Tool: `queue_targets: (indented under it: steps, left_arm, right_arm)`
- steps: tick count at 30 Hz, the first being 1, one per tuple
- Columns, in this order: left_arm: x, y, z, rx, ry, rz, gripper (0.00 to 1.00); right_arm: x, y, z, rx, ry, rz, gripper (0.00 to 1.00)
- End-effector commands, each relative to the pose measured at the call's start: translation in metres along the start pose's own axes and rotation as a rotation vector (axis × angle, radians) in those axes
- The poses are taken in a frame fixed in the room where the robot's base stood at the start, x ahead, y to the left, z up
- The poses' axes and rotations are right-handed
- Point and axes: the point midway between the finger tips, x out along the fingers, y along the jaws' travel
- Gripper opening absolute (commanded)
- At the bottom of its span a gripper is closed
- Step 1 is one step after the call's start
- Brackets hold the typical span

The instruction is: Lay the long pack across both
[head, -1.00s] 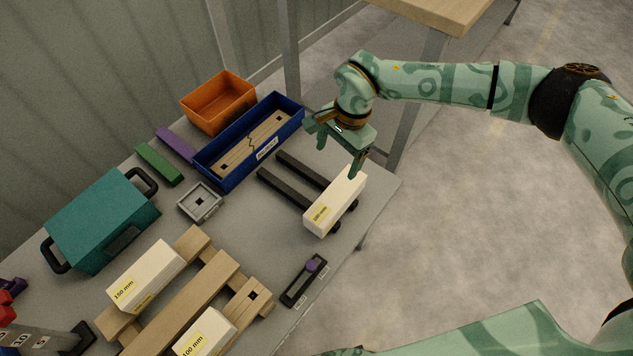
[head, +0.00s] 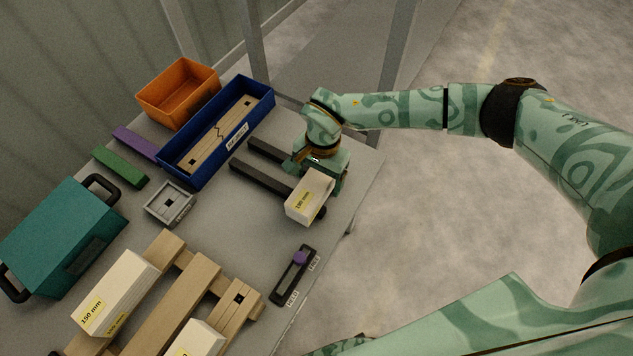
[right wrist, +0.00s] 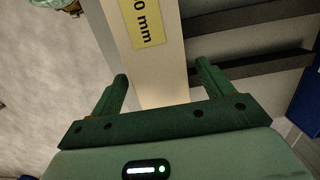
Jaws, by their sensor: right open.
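A white pack with a yellow label (head: 310,197) lies across the right ends of two dark bars (head: 264,176). Its label reads clearly only as "0 mm" in the right wrist view, where the pack (right wrist: 163,75) runs between my fingers. My right gripper (head: 322,172) is open, at the far end of this pack, with a finger (right wrist: 118,92) on either side. Whether the fingers touch it I cannot tell. A white pack marked 150 mm (head: 122,285) and another white pack (head: 198,340), cut by the frame's lower edge, rest on a wooden pallet (head: 185,290). My left gripper is out of view.
A blue tray (head: 190,172) with a cracked wooden slat and an orange bin (head: 178,90) stand at the back. Right of the table is open floor.

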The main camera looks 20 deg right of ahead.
Motion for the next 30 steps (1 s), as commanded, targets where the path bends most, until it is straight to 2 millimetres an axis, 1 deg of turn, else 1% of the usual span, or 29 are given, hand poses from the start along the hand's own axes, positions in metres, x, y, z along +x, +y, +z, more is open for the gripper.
queue_targets:
  steps: [1, 3, 6, 12, 14, 15, 17, 18, 19, 26, 30]
  left_arm:
    - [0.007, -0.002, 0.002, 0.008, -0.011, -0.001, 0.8]
    - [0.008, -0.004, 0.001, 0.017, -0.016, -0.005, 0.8]
    - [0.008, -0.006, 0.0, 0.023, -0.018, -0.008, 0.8]
    - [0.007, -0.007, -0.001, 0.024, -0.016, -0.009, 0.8]
    - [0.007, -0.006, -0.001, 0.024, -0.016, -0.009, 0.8]
    - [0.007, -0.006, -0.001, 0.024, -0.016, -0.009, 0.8]
    - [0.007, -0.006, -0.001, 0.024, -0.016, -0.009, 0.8]
    - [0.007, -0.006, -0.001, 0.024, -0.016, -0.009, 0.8]
    - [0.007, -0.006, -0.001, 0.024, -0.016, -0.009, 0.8]
    - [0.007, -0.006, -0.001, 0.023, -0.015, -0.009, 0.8]
    - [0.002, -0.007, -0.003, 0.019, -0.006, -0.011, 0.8]
  right_arm:
    - [0.016, 0.001, 0.0, 0.001, -0.006, 0.007, 0.8]
    - [0.024, 0.001, 0.0, 0.001, -0.004, 0.005, 0.8]
    - [0.027, 0.001, 0.0, 0.001, -0.002, 0.003, 0.8]
    - [0.024, 0.0, 0.0, 0.001, 0.0, 0.0, 0.8]
    - [0.024, 0.0, 0.0, 0.001, 0.0, 0.001, 0.63]
    - [0.024, 0.0, 0.0, 0.001, 0.0, 0.001, 0.52]
    - [0.024, 0.0, 0.0, 0.001, 0.0, 0.001, 0.35]
    - [0.024, 0.0, 0.0, 0.001, 0.0, 0.001, 0.24]
    - [0.024, 0.0, 0.0, 0.001, 0.0, 0.001, 0.17]
    - [0.023, 0.0, 0.0, 0.0, 0.0, -0.001, 0.17]
    - [0.014, -0.001, 0.001, 0.0, 0.002, -0.003, 0.17]
